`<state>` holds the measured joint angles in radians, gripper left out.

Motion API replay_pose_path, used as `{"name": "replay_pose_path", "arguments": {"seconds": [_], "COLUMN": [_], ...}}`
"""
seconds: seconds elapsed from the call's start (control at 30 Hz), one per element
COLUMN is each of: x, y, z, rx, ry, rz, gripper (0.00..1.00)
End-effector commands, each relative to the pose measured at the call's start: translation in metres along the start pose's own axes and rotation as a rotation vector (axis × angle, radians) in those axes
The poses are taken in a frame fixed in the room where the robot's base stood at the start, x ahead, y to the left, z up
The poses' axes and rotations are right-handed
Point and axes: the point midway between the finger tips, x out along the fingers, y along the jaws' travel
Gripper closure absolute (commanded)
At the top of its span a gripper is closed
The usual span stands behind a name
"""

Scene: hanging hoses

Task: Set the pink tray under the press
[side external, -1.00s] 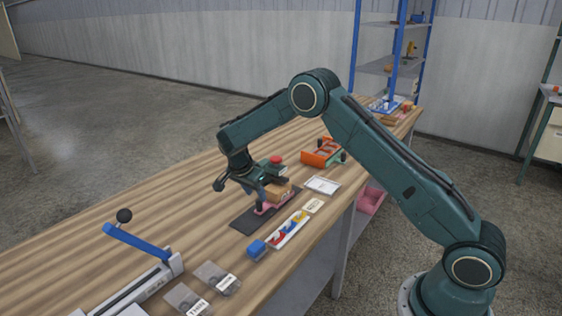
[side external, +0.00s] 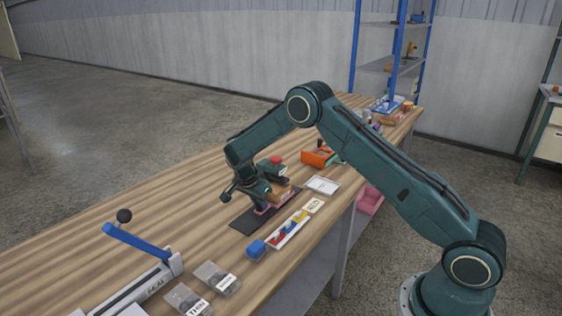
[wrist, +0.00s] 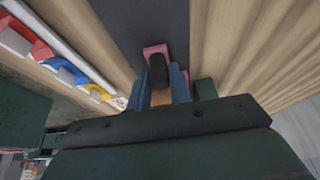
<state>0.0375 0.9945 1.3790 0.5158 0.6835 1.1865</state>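My gripper (side external: 261,204) is low over the near end of the tray. In the wrist view its two bluish fingers (wrist: 163,82) flank a black upright grip (wrist: 158,72) and appear shut on it. The tray's pink end (wrist: 155,50) shows beyond; the rest is mostly hidden.
A white tray of coloured pieces (side external: 287,231) and a blue block (side external: 257,248) lie to the near right. A white frame (side external: 323,185) and an orange box (side external: 317,157) are farther back. A blue-levered tool (side external: 137,242) stands front left. The left tabletop is clear.

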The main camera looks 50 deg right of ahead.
Motion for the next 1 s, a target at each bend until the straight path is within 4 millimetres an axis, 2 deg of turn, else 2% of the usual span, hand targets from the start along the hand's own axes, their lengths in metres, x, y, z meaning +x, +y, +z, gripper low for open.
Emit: {"name": "replay_pose_path", "arguments": {"seconds": [0.27, 0.53, 0.83, 0.87, 0.93, 0.97, 1.0], "x": [0.002, 0.014, 0.016, 0.016, 0.016, 0.016, 0.016], "y": [0.0, 0.0, 0.0, 0.0, 0.0, 0.0, 0.0], "z": [-0.004, -0.035, -0.04, -0.04, -0.04, -0.04, -0.039], "rx": [0.001, 0.002, 0.003, 0.004, 0.004, 0.003, 0.003], "ry": [0.0, -0.001, 0.002, 0.003, 0.003, 0.002, 0.002], "rz": [0.0, 0.0, -0.001, -0.001, -0.001, -0.001, -0.001], "gripper": [1.0, 1.0, 1.0, 0.76, 0.62, 0.58, 0.58]}}
